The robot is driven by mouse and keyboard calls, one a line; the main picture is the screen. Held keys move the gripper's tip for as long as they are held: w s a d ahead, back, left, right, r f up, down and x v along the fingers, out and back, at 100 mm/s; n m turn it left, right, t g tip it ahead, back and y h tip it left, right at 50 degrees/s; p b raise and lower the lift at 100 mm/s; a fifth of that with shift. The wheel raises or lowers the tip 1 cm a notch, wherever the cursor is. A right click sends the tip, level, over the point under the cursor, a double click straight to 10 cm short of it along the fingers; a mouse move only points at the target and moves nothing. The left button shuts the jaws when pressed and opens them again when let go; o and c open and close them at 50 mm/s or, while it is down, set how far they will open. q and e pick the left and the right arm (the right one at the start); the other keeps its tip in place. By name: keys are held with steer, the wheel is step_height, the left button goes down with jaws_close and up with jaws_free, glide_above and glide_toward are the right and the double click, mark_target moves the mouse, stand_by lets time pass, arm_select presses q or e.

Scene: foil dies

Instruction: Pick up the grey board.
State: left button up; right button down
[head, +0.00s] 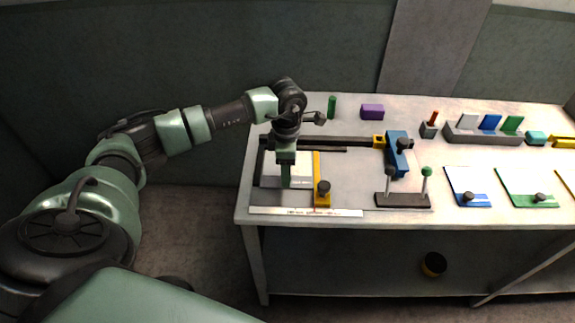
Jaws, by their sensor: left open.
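My left gripper (286,184) points straight down at the left end of the table. It is open, though the gap between its green fingers is hard to see from here. Below and behind it lies a flat board with a pale sheet and a grey strip (271,182), partly hidden by the gripper. I cannot tell whether the fingers touch it. A light grey upright plate (467,121) also stands in the rack at the back right, so which one is the grey board is unclear. My right gripper is out of view.
A yellow bar (317,165) with a dark knob (323,187) stands right of the gripper. A blue block (397,155) sits on a dark rail. A dark peg stand (403,201), a blue-edged board (473,199) and a green-edged board (535,201) lie rightward. A pale strip (305,212) lies along the front edge.

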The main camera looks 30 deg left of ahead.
arm_select(q)
steer(key=shift+f, duration=0.65)
jaws_close()
steer(key=shift+r, duration=0.15)
